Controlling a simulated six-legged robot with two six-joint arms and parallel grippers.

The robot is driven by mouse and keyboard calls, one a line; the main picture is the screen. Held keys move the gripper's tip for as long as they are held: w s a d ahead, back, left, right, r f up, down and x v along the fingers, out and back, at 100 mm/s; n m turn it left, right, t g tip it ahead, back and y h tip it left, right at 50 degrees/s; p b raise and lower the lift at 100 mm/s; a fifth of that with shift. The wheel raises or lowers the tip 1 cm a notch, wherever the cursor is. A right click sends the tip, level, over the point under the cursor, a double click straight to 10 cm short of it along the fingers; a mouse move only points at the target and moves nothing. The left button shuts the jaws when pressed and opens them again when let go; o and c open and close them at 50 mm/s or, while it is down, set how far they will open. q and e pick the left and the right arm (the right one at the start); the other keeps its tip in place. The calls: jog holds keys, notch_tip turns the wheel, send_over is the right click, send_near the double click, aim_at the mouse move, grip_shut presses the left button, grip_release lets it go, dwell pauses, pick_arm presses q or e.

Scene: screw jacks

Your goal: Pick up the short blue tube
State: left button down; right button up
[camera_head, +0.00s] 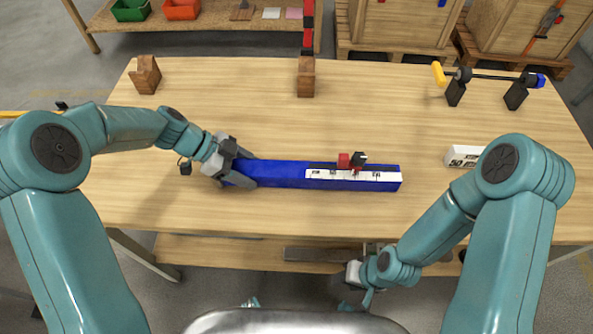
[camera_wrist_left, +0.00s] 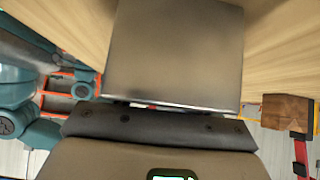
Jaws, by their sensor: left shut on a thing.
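A blue tube (camera_head: 275,174) with square sides lies across the front middle of the table, with a white scale strip (camera_head: 345,175) along its right half. A small red block (camera_head: 344,160) and a dark block (camera_head: 360,158) sit at its upper edge. My left gripper (camera_head: 248,171) is shut on the tube's left end, one finger on each side. I cannot tell whether the tube touches the table. In the left wrist view, a grey gripper part (camera_wrist_left: 172,60) hides the tube. My right gripper (camera_head: 361,287) hangs low by the table's front edge; its jaws are unclear.
Two wooden blocks (camera_head: 146,75) (camera_head: 306,77) stand at the back; the right one has a red and black bar (camera_head: 308,28) behind it. A rod on two black stands (camera_head: 490,77) is at back right. A white numbered block (camera_head: 463,156) lies near my right arm.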

pick_arm(q)
notch_tip(320, 180, up, 10)
jog(key=shift+r+b, duration=0.15)
jog(key=shift+b, duration=0.2)
pick_arm(e)
jog(key=shift+f, duration=0.35)
pick_arm(q)
jog(key=shift+w+f, duration=0.1)
jog(key=shift+f, duration=0.1)
pick_arm(e)
jog(key=shift+f, duration=0.1)
pick_arm(q)
notch_tip(320, 180, down, 8)
jog(key=b, duration=0.9)
jog(key=shift+f, duration=0.15)
pick_arm(e)
notch_tip(320, 180, down, 9)
pick_arm(q)
jog(key=shift+f+b, duration=0.5)
jog(key=shift+b, duration=0.3)
pick_arm(e)
jog(key=shift+f, duration=0.7)
pick_arm(q)
jog(key=shift+f, duration=0.15)
pick_arm(e)
jog(key=shift+f, duration=0.1)
pick_arm(q)
jog(key=shift+f, duration=0.2)
